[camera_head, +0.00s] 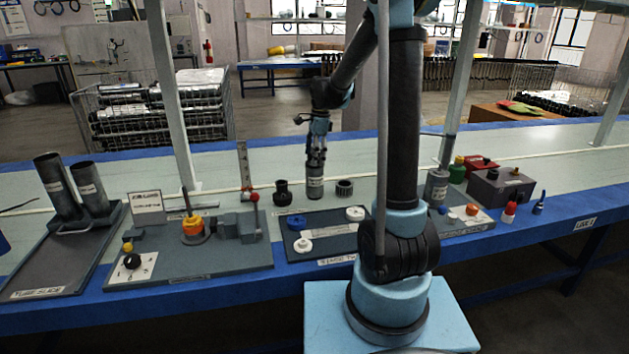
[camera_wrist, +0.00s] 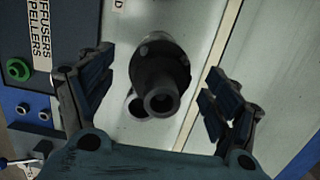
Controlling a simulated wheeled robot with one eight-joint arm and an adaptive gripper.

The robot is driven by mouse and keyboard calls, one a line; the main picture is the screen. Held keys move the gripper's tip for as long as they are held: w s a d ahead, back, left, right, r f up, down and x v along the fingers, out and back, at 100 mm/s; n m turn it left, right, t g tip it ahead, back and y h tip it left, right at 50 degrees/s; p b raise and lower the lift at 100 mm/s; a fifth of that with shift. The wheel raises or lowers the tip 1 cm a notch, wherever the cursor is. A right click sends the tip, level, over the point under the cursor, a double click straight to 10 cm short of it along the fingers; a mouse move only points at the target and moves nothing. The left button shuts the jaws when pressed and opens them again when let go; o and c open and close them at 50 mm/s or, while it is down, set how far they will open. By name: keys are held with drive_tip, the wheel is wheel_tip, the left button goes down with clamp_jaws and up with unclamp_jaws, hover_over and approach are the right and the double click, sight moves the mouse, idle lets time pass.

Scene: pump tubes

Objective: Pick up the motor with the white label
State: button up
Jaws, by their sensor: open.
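A grey upright cylinder (camera_head: 315,187) with a pale label band stands on the bench behind the middle tray; it looks like the motor. In the wrist view a dark flanged cylinder end (camera_wrist: 160,75) with a round hole lies between my fingers; it appears to be the motor's top, and its label is hidden there. My gripper (camera_head: 317,143) points down just above the cylinder. In the wrist view my gripper (camera_wrist: 150,95) is open, with a finger on each side and gaps to the part. Another grey labelled cylinder (camera_head: 437,188) stands on the right tray.
Black fittings (camera_head: 282,193) and (camera_head: 344,188) stand close on either side of the cylinder. The middle tray (camera_head: 325,245) holds white and blue parts. Two tubes (camera_head: 90,187) lean at the left. A grey box (camera_head: 500,187) stands at the right. The bench behind is mostly clear.

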sight(315, 173)
drive_tip(key=shift+a+f, duration=0.15)
drive_tip(key=shift+f, duration=0.9)
drive_tip(key=shift+a+f, duration=0.1)
drive_tip(key=shift+f, duration=0.95)
clamp_jaws()
